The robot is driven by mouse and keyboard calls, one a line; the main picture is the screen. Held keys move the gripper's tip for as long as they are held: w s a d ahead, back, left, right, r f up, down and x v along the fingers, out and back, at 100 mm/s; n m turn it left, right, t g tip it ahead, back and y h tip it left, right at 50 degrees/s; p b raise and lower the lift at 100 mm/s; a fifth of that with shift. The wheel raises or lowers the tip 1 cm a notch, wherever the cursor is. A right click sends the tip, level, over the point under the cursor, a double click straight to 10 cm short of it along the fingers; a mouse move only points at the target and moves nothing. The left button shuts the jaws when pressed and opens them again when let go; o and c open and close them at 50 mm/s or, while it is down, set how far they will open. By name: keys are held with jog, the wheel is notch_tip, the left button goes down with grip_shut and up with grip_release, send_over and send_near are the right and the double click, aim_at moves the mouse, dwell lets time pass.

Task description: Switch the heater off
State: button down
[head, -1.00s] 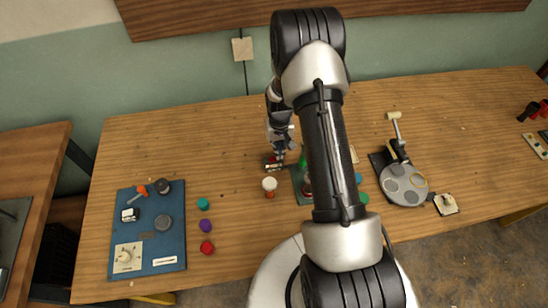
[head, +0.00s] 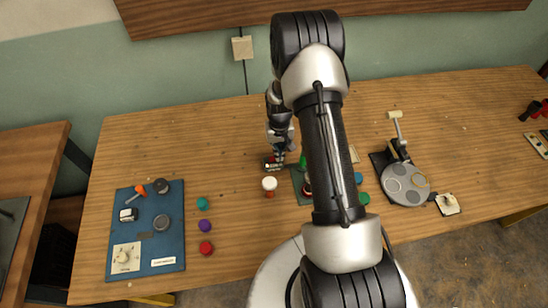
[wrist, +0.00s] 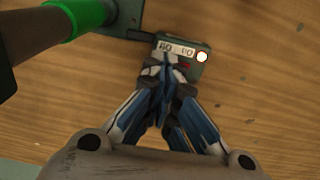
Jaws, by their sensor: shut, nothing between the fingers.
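A small dark green box (wrist: 196,71) with a pale labelled strip (wrist: 176,48) and a glowing white, red-rimmed light (wrist: 202,57) lies on the table in the wrist view. A short dark lead or bar links it to a dark plate (wrist: 128,16). In the head view the box (head: 270,165) sits left of the plate with bottles. My gripper (wrist: 166,62) is shut and empty, its tips over the labelled strip; I cannot tell whether they touch it. The tips hide part of the box, including any switch there. My gripper (head: 280,156) is also above the box in the head view.
A green-banded upright object (wrist: 75,18) stands close by in the wrist view. A white-capped jar (head: 269,186) stands near the box. A blue board (head: 147,232) with a dial lies left, a grey round device (head: 405,185) right. The back-left table is clear.

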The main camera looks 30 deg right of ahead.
jog(key=shift+f+b, duration=0.3)
jog(key=shift+f, duration=0.15)
jog(key=shift+r, duration=0.1)
jog(key=shift+r+p, duration=2.05)
jog(key=shift+r, duration=1.4)
